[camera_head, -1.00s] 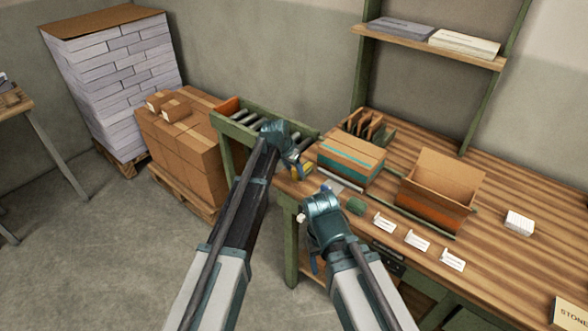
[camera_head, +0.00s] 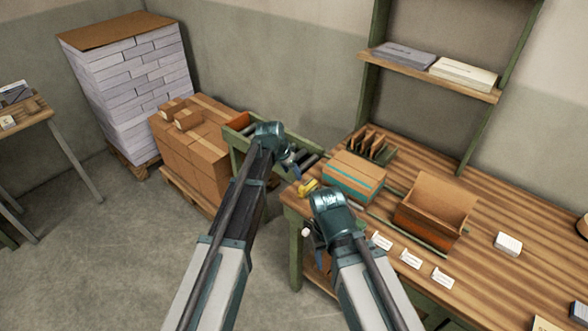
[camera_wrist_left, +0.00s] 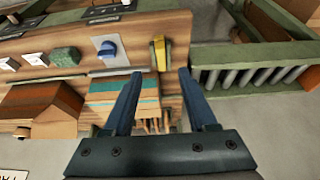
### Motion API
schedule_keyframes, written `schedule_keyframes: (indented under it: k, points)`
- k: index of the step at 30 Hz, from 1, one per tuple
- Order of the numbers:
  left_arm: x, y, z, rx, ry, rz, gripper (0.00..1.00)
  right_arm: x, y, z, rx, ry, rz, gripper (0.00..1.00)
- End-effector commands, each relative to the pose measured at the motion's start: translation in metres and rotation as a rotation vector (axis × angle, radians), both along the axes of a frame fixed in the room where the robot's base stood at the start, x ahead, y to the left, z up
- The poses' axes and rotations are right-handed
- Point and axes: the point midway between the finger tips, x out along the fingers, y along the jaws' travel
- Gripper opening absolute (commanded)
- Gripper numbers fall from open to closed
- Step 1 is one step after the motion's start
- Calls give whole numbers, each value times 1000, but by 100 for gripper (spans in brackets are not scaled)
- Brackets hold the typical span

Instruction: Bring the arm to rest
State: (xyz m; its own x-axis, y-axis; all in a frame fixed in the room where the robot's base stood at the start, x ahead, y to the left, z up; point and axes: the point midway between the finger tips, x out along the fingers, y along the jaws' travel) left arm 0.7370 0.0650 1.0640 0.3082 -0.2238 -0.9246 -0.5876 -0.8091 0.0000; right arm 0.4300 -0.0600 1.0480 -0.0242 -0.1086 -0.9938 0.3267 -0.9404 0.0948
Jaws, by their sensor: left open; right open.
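My left gripper (camera_head: 289,160) is over the green roller conveyor (camera_head: 304,160) by the left end of the workbench (camera_head: 490,215). It is open; in the left wrist view its two blue fingers (camera_wrist_left: 160,85) stand apart with nothing gripped between them. My right gripper (camera_head: 314,240) hangs at the front edge of the bench, mostly hidden behind its own wrist. A yellow item (camera_head: 308,187) lies on the bench corner just below the left gripper, apart from it. It also shows beyond the fingers in the left wrist view (camera_wrist_left: 159,52).
A teal-banded closed box (camera_head: 354,178) and an open carton (camera_head: 434,212) stand on the bench. White cards (camera_head: 411,259) line its front. Cartons (camera_head: 195,155) on a pallet and a tall paper stack (camera_head: 135,85) stand left of the conveyor. The front-left floor is clear.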

Motion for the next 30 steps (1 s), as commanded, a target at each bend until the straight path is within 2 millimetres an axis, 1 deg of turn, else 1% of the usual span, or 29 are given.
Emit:
schedule_keyframes:
  k: [1, 14, 16, 17, 20, 21, 23, 24, 26, 27, 29, 30]
  points:
    - [-1, 1, 4, 0, 0, 0, 57, 0, 0, 4, 0, 0, 0, 57]
    - [-1, 1, 2, 0, 0, 0, 57, 0, 0, 3, 0, 0, -1, 57]
    - [-4, 0, 2, 1, 3, 1, 57, 0, 0, 2, 0, 0, 0, 57]
    - [-8, -1, 0, 3, 8, 2, 57, 0, 0, 1, 0, 0, 0, 57]
    - [-42, -9, -10, 19, 50, 18, 57, 0, 0, -6, 0, 0, 0, 57]
    - [-64, -12, -16, 32, 78, 32, 57, 0, 0, -10, 0, 0, 0, 57]
    - [-102, -17, -26, 57, 126, 58, 57, 0, 0, -17, 0, 0, 0, 57]
    - [-128, -20, -33, 77, 159, 79, 57, 0, 0, -21, 0, 0, 0, 57]
    - [-166, -21, -41, 111, 206, 114, 57, 0, 0, -27, 0, 0, 0, 57]
    - [-190, -21, -46, 135, 234, 140, 57, 0, 0, -31, 0, 0, 0, 57]
    - [-222, -18, -52, 171, 270, 178, 57, 0, 0, -36, 0, 0, 0, 57]
    - [-241, -17, -55, 194, 290, 201, 57, 0, 0, -39, 0, 0, 0, 57]
